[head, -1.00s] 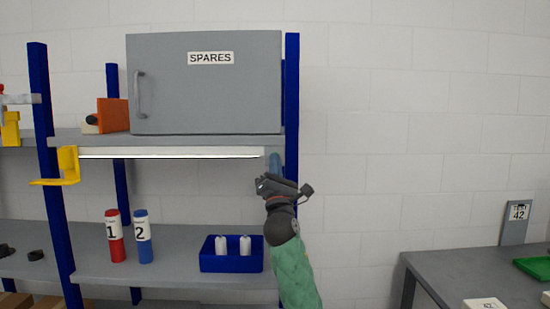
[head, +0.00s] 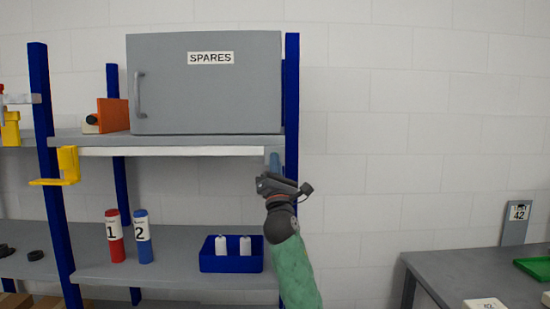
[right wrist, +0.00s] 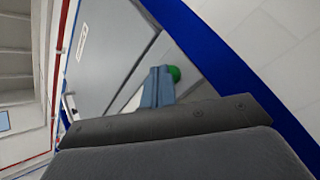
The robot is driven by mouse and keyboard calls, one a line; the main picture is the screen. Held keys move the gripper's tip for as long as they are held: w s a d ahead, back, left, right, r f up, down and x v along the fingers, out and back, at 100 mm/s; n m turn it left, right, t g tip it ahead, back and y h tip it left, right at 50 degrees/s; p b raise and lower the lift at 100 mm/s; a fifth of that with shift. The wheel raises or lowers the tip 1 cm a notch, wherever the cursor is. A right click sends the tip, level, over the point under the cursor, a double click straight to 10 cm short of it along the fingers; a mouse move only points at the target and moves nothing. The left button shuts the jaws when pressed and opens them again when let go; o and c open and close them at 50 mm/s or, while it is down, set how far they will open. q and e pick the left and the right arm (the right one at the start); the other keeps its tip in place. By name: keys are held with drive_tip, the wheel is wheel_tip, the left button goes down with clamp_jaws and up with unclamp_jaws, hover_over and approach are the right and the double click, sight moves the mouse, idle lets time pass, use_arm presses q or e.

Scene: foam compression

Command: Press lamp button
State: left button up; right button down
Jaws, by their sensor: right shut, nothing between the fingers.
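The lamp (head: 170,151) is a long pale strip under the front edge of the upper shelf, and it looks unlit. A round green button (right wrist: 175,73) shows in the right wrist view, partly hidden behind the fingertips. My right gripper (head: 275,160) is raised at the right end of the lamp, beside the blue post. Its bluish fingers are shut and empty, and they also show in the right wrist view (right wrist: 159,78). The fingertips are at or very near the button; I cannot tell whether they touch it. My left gripper is not in view.
A grey SPARES cabinet (head: 205,95) stands on the upper shelf (head: 90,140). A blue post (head: 292,100) rises close to my right gripper. Red (head: 115,240) and blue (head: 143,240) bottles and a blue bin (head: 231,263) stand below. A grey table (head: 450,275) is at right.

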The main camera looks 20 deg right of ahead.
drive_tip(key=shift+s, duration=0.1)
drive_tip(key=shift+s+a, duration=0.1)
drive_tip(key=shift+s, duration=0.2)
drive_tip(key=s+a+p, duration=0.1)
drive_tip(key=s+p, duration=0.1)
drive_tip(key=s, duration=0.3)
drive_tip(key=shift+s+a, duration=0.35)
drive_tip(key=shift+s, duration=0.05)
idle(0.4)
